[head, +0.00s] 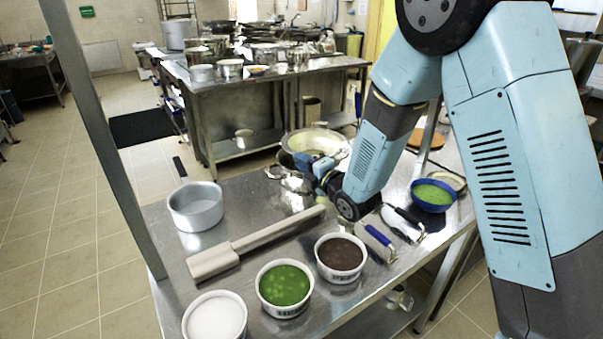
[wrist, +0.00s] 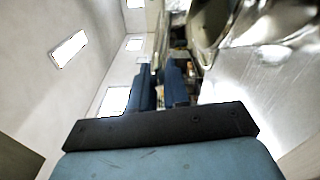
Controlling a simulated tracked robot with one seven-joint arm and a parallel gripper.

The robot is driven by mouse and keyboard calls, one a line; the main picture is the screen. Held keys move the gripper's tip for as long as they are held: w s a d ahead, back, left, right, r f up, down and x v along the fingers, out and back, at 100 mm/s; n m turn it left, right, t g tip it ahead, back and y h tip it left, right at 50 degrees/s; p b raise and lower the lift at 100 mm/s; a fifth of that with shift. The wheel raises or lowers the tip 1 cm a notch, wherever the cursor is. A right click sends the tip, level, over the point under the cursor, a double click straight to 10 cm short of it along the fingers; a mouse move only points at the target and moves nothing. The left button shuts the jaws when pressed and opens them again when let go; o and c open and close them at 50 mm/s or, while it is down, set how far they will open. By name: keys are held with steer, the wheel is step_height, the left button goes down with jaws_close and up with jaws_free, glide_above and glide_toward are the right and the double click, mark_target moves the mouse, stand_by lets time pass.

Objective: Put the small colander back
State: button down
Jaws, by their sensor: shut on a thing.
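My gripper (head: 308,163) is at the far part of the steel table, its blue fingers close together. It is shut on what appears to be the small colander (head: 288,181), a shiny metal vessel just left of the fingers. The gripper and arm hide part of it. A large pale bowl (head: 328,141) stands right behind. In the wrist view the two dark blue fingers (wrist: 160,88) point away, with a narrow gap between them. Curved shiny metal (wrist: 210,22) shows at upper right; the exact grip point is too small to tell.
The steel table (head: 240,250) holds a grey pan (head: 195,206), a long pale paddle (head: 250,245), a white tub (head: 215,318), a green-filled tub (head: 284,288), a brown-filled tub (head: 340,258) and a blue bowl (head: 433,195). A post (head: 95,130) rises at left.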

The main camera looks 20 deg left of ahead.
steer(key=shift+w+a+f, duration=0.15)
steer(key=shift+w+f, duration=0.15)
steer(key=shift+f, duration=1.8)
steer(key=c, duration=1.1)
jaws_free()
steer(key=v, duration=1.2)
steer(key=shift+r, duration=0.35)
